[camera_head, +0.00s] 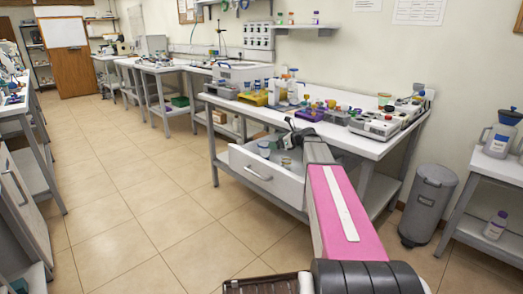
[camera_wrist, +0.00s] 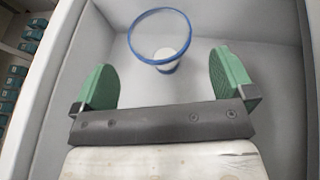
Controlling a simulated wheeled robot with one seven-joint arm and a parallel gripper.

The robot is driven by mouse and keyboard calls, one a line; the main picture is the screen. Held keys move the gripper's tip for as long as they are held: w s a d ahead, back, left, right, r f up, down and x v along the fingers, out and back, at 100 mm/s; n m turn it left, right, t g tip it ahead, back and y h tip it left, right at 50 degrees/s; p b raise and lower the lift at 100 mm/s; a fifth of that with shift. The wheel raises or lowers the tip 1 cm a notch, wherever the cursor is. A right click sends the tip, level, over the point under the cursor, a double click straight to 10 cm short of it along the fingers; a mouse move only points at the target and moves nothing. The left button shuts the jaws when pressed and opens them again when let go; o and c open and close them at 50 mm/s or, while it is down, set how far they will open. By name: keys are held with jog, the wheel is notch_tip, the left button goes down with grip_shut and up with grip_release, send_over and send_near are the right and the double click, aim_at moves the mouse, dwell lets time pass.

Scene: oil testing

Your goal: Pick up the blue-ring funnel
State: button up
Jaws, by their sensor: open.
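The blue-ring funnel (camera_wrist: 163,55) lies in the open white drawer (camera_wrist: 203,130), near its far wall in the wrist view. It has a blue rim and a pale, see-through cone with a whitish lower part. My gripper (camera_wrist: 165,76) is open, with its green finger pads wide apart and nothing between them. The funnel shows beyond the fingertips, roughly midway between them and apart from them. In the head view my gripper (camera_head: 287,137) is over the drawer (camera_head: 258,176); small vessels show inside, and I cannot tell which one is the funnel.
The workbench (camera_head: 365,146) above the drawer holds bottles, racks and an instrument (camera_head: 380,124) at its right. A grey bin (camera_head: 428,205) stands right of the bench. The tiled floor (camera_head: 150,190) at left is clear. Drawer walls stand close around my gripper.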

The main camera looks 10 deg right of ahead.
aim_at(266, 144)
jog(key=x, duration=0.7)
jog(key=shift+w+a+f, duration=0.1)
jog(key=shift+a+f, duration=0.05)
jog(key=shift+f, duration=0.05)
jog(key=c, duration=0.8)
